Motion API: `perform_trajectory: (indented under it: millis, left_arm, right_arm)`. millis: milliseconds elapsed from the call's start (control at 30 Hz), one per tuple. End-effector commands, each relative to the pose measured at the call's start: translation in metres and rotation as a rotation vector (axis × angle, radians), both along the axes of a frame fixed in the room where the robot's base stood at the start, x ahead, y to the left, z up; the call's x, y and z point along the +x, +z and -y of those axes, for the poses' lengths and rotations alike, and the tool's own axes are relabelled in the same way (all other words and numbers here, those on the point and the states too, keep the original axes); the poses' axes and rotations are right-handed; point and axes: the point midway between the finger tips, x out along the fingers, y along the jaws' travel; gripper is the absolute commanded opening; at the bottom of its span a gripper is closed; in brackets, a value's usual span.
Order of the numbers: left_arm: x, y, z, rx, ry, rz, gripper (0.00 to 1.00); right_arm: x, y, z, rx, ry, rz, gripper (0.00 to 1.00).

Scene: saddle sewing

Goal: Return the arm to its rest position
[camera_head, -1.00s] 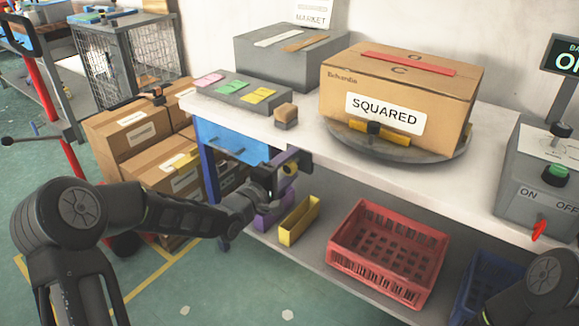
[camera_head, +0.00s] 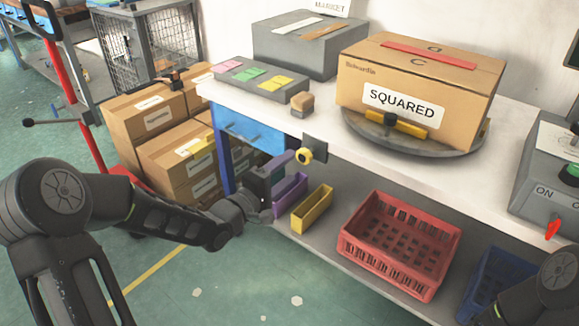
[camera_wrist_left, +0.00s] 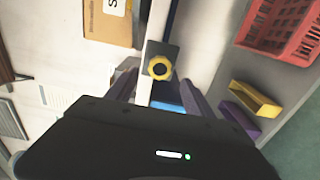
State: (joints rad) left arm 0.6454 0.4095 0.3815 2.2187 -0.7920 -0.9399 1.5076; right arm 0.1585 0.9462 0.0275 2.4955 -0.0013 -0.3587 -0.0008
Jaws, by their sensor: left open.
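My left gripper (camera_head: 282,172) is open and empty in the head view, in front of the workbench's front edge and above the lower shelf. Its two purple fingers show in the left wrist view (camera_wrist_left: 160,100), apart, with the yellow knob (camera_wrist_left: 160,67) on its dark plate seen beyond them. In the head view the yellow knob (camera_head: 304,155) sits on the bench front, a little right of the gripper and apart from it. My left arm (camera_head: 170,210) reaches in from the left. My right gripper is not in view; only a dark part of that arm shows at the lower right corner.
A cardboard box marked SQUARED (camera_head: 410,90) stands on a grey turntable (camera_head: 400,143) on the bench. A purple bin (camera_head: 290,194), a yellow bin (camera_head: 312,209) and a red crate (camera_head: 400,245) stand on the lower shelf. Stacked cartons (camera_head: 160,135) stand left of the bench.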

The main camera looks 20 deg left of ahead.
Motion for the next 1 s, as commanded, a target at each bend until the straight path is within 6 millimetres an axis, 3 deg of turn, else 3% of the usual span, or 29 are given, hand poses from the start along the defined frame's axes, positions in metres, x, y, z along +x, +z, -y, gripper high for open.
perform_trajectory:
  millis: [367,467,567,667,767,900,1000]
  left_arm:
    - [0.000,-0.001,0.000,0.031,0.000,0.009,0.61]
    - [0.001,-0.006,-0.001,0.124,0.005,0.021,0.61]
    - [-0.001,-0.027,-0.009,0.280,0.028,0.002,0.61]
    - [-0.014,-0.080,-0.020,0.479,0.038,-0.099,0.61]
    - [-0.045,-0.153,-0.008,0.662,-0.045,-0.247,0.61]
    - [-0.111,-0.243,0.028,0.836,-0.257,-0.433,0.61]
    - [-0.166,-0.291,0.056,0.909,-0.429,-0.535,0.61]
  right_arm:
    - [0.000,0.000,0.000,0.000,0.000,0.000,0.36]
    - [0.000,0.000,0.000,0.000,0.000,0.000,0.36]
    - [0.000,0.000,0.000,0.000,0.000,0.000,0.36]
    - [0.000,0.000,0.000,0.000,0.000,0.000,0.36]
    - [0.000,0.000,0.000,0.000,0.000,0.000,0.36]
    - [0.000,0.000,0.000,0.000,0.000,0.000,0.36]
    - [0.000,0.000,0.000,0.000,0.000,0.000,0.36]
